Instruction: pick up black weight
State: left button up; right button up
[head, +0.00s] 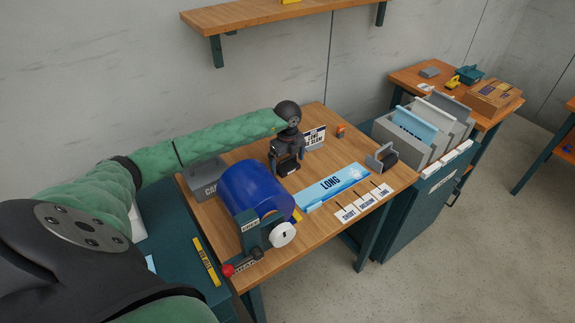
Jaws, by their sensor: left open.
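My left gripper (286,168) points down over the back middle of the wooden table (318,236), behind the blue roll. It is open. I cannot tell whether anything is between its fingers. A dark, rounded block with a grey handle-like plate (382,158) sits at the table's right end; it looks like the black weight, but it is small in the view. The gripper is to its left and apart from it. My right gripper is not in view.
A big blue roll (252,188) and a teal clamp device (256,234) stand at the table's left. A light-blue strip marked LONG (333,187) lies between gripper and dark block. A grey box (205,180), a sign (314,138) and a bin of sheets (425,130) stand around.

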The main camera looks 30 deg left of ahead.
pick_arm(q)
jog(key=shift+f, duration=0.2)
jog(key=shift+c, duration=0.4)
jog(key=c, duration=1.4)
jog(key=shift+c, duration=1)
jog(key=shift+r, duration=0.25)
